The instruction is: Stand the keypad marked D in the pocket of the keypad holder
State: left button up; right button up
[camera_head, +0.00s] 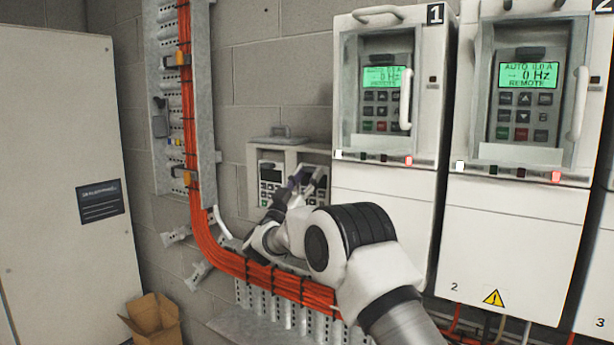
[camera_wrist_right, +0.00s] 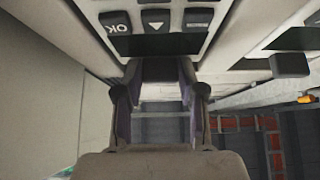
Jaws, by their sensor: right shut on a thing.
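The keypad holder (camera_head: 290,153) is a pale box on the block wall, left of drive 1. A keypad (camera_head: 271,183) fills its left pocket. My right gripper (camera_head: 302,180) is at the right pocket, shut on another keypad (camera_head: 320,184), which it partly hides. In the right wrist view the held keypad (camera_wrist_right: 155,24) shows upside down with its OK and arrow keys, its dark grip between the fingers (camera_wrist_right: 158,95). I cannot read a D on either keypad, nor tell how deep the held one sits. My left gripper is out of view.
Drive 1 (camera_head: 380,215) stands close right of the holder, with drive 2 (camera_head: 520,215) beyond. Orange cables (camera_head: 205,235) run down and under the holder. A grey cabinet (camera_head: 60,230) is at left, with an open cardboard box (camera_head: 155,318) on the floor.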

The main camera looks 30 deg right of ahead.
jog(key=shift+f, duration=0.2)
jog(key=o, duration=1.1)
jog(key=shift+o, duration=0.2)
